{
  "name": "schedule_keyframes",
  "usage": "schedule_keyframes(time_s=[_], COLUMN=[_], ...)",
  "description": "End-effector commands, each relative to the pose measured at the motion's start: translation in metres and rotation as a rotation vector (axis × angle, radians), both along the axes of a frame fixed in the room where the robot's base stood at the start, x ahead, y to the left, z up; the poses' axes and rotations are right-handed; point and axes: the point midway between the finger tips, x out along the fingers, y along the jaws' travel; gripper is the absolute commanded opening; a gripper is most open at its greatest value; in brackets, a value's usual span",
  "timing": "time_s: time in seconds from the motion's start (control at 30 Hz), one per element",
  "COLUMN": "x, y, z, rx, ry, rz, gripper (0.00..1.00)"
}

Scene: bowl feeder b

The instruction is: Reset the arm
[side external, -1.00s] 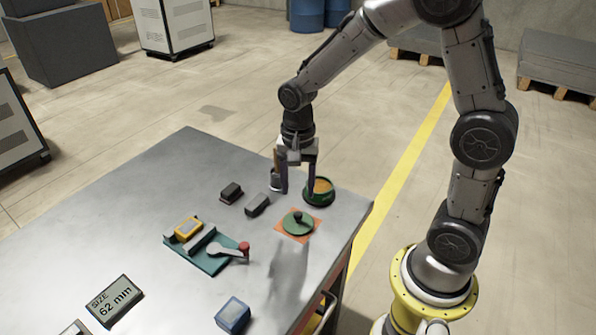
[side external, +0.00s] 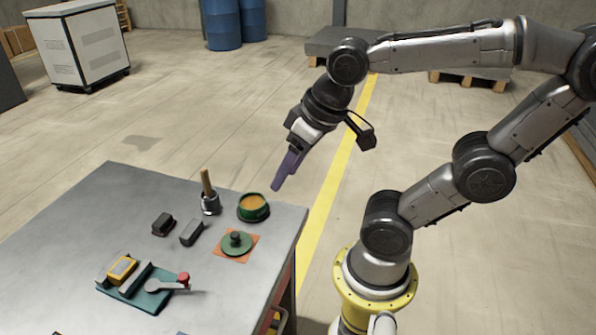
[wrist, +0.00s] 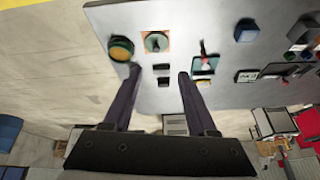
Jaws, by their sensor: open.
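My gripper (side external: 280,185) is raised in the air beyond the table's far right corner, tilted with its purple fingers pointing down and left. It is open and empty. In the wrist view my gripper's fingers (wrist: 160,72) stand apart over the view of the table, with nothing between them held. A green bowl (side external: 252,214) with orange contents sits near the table's right corner, apart from the fingers; it also shows in the wrist view (wrist: 121,48). A small dark cup (side external: 210,204) with a wooden-handled tool upright in it stands left of the bowl.
On the grey table (side external: 100,215) are a green knobbed disc (side external: 236,245) on an orange square, two dark blocks (side external: 163,224) (side external: 191,233), and a teal fixture (side external: 150,300) with a red-knobbed lever. A blue block (wrist: 246,31) shows in the wrist view. Air around my gripper is clear.

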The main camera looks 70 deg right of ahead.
Motion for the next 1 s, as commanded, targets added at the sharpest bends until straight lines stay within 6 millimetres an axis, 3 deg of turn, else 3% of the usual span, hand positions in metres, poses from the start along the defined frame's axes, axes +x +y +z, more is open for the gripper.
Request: schedule_keyframes(time_s=[0.2,1.0], x=[-0.021,-0.021], y=[0.001,0.001], z=[0.000,0.000], rx=[-0.066,-0.069], ry=[-0.064,-0.065], rz=[0.139,0.146], gripper=[0.58,0.58])
